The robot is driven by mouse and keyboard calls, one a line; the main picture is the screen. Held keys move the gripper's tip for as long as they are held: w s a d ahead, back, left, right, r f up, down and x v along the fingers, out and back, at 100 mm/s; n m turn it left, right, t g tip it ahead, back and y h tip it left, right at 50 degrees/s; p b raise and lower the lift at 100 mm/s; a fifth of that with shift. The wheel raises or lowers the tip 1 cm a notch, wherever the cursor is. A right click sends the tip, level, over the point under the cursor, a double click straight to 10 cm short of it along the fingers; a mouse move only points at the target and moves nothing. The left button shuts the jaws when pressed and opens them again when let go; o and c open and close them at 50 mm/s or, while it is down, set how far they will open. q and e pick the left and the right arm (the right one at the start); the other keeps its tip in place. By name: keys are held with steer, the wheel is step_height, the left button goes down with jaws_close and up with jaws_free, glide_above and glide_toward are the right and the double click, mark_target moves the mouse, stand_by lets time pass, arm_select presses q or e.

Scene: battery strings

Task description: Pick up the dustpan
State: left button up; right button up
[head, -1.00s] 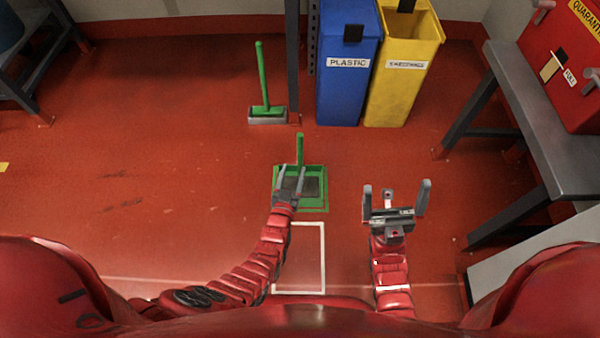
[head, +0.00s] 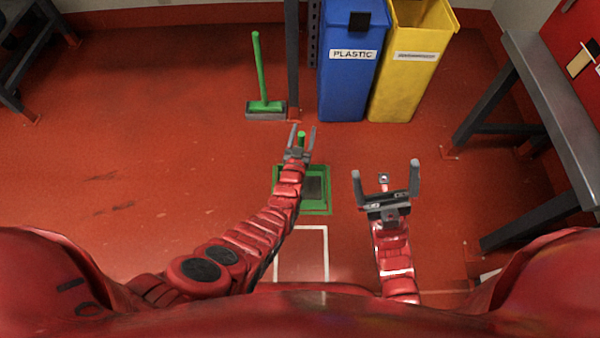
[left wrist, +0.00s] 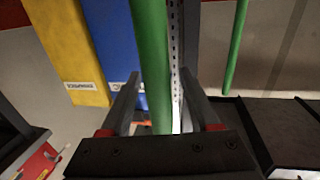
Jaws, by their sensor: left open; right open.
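The green dustpan (head: 319,205) lies on the red floor ahead of me, partly hidden behind my left arm. Its upright green handle (head: 301,136) shows between the fingers of my left gripper (head: 301,133). In the left wrist view the green handle (left wrist: 150,60) also stands between the two open fingers (left wrist: 158,105), with no clear contact. My right gripper (head: 387,180) is open and empty above the floor, to the right of the dustpan.
A green broom (head: 262,80) stands upright behind and left. A blue PLASTIC bin (head: 345,90) and a yellow bin (head: 400,90) stand at the back, beside a grey post (head: 292,60). A grey bench (head: 555,110) is at right. A white floor outline (head: 326,255) lies in front.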

arm_select(q)
steer(key=shift+s+r, duration=0.1)
steer(key=shift+r, duration=0.05)
steer(key=shift+c, duration=0.2)
jaws_close()
stand_by(1.1)
